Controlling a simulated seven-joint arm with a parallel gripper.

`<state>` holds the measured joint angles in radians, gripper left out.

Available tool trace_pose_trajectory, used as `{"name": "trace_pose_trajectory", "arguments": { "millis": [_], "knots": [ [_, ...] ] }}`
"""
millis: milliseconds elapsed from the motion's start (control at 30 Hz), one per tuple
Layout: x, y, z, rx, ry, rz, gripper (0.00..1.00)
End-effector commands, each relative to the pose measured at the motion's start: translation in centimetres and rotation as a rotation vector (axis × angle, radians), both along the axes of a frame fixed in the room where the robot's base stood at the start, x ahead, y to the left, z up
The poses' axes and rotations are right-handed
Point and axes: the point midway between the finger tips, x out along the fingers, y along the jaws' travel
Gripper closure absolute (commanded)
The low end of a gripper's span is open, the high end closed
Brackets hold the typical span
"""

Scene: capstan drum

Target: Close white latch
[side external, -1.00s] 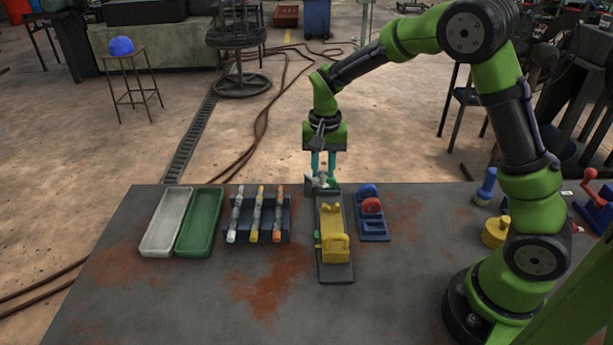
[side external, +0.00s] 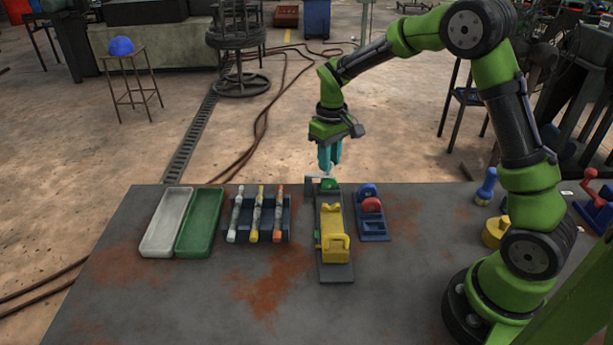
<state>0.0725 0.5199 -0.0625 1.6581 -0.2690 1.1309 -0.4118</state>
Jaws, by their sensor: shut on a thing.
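The white latch (side external: 317,177) is a small pale piece at the far end of a dark grey fixture (side external: 336,273) on the table. A green part (side external: 329,184) sits just beside it, and a yellow block with a handle (side external: 334,228) lies along the fixture. My gripper (side external: 329,170) points down over the fixture's far end, its teal fingers close together. It is shut on the white latch. The fingertips partly cover the latch, so its exact angle is hard to tell.
A blue holder with red and blue round pieces (side external: 371,212) stands close on the right. A rack with several rods (side external: 257,217) and green (side external: 199,222) and white (side external: 167,222) trays lie left. The table's front (side external: 200,310) is clear.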

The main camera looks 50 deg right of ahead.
Motion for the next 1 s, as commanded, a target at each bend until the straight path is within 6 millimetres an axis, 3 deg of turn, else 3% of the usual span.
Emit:
{"name": "trace_pose_trajectory", "arguments": {
  "millis": [667, 700, 833, 1000],
  "knots": [
    [0.26, -0.3, 0.05, -0.002, -0.002, 0.061, 1.0],
    [0.26, -0.31, 0.05, -0.002, -0.002, 0.061, 0.69],
    [0.25, -0.29, 0.04, -0.002, -0.002, 0.06, 0.49],
    [0.23, -0.25, 0.02, -0.001, -0.001, 0.06, 0.48]
  ]
}}
